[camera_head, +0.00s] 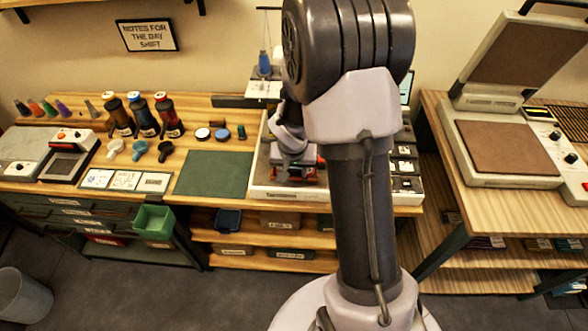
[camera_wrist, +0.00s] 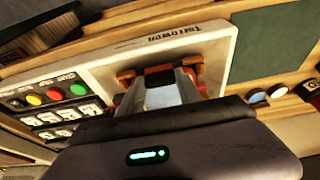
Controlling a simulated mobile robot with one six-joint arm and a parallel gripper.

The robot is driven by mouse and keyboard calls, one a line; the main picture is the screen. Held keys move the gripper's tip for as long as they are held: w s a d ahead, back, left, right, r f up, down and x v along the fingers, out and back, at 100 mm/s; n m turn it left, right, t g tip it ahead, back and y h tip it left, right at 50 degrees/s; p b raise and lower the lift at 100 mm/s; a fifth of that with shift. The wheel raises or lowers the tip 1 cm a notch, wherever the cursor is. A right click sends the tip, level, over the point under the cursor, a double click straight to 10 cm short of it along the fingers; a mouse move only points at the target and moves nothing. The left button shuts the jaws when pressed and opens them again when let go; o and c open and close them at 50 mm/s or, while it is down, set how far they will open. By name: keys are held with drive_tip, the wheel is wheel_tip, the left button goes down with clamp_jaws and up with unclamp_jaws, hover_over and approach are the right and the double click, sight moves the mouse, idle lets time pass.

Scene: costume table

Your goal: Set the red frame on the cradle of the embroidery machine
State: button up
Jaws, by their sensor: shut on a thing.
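My gripper (camera_head: 291,168) is over this bed. It is shut on the red frame (camera_head: 311,172), which shows as red-orange parts (camera_wrist: 188,63) around my fingers (camera_wrist: 165,92) in the wrist view. The frame is over or at the bed; I cannot tell whether it touches. The cradle is not clearly visible behind my gripper and arm.
A green mat (camera_head: 213,173) lies left of the machine. Coloured buttons (camera_wrist: 55,94) show in the wrist view. A heat press (camera_head: 505,150) stands on the right table. A green bin (camera_head: 154,222) hangs at the front.

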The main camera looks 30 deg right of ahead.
drive_tip(key=shift+f, duration=0.1)
drive_tip(key=o, duration=1.3)
drive_tip(key=shift+o, duration=0.2)
wheel_tip(320, 180, up, 5)
drive_tip(key=p, duration=0.3)
drive_tip(key=shift+f, duration=0.25)
